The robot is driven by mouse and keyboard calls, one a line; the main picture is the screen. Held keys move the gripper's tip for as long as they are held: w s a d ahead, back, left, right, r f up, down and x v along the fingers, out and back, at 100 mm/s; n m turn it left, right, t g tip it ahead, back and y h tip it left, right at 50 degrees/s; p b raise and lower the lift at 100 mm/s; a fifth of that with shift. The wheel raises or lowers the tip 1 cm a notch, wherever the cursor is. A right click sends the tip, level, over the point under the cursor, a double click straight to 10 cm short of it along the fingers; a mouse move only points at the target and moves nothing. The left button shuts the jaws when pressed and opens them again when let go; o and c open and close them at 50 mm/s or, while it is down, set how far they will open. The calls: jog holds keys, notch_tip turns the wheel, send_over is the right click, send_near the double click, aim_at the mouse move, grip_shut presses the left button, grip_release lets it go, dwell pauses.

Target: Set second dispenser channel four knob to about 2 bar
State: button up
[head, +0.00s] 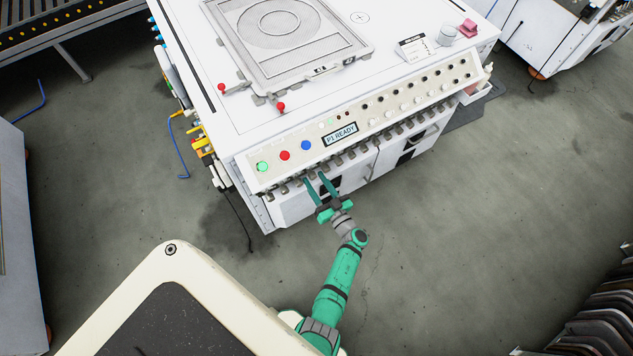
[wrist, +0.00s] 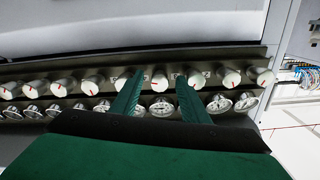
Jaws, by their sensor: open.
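In the wrist view a row of white knobs (wrist: 92,83) with red pointer marks runs along a dark rail, with a row of small round gauges (wrist: 53,110) below it. My green gripper (wrist: 159,76) is open, its two fingers apart. One white knob (wrist: 160,80) shows between the fingertips; I cannot tell whether they touch it. Channel labels and gauge readings are too small to read, so I cannot tell which knob is channel four of the second dispenser. In the head view my gripper (head: 314,178) is at the machine's front, just under the button panel.
The white machine (head: 210,108) has a sloped panel with green, red and blue buttons (head: 306,145), a display reading "P1 READY" (head: 341,134) and small knobs. A yellow fitting (head: 203,143) and hoses are on its left side. Floor (head: 470,220) in front is clear.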

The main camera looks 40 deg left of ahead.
grip_shut()
jog(key=shift+n, duration=0.3)
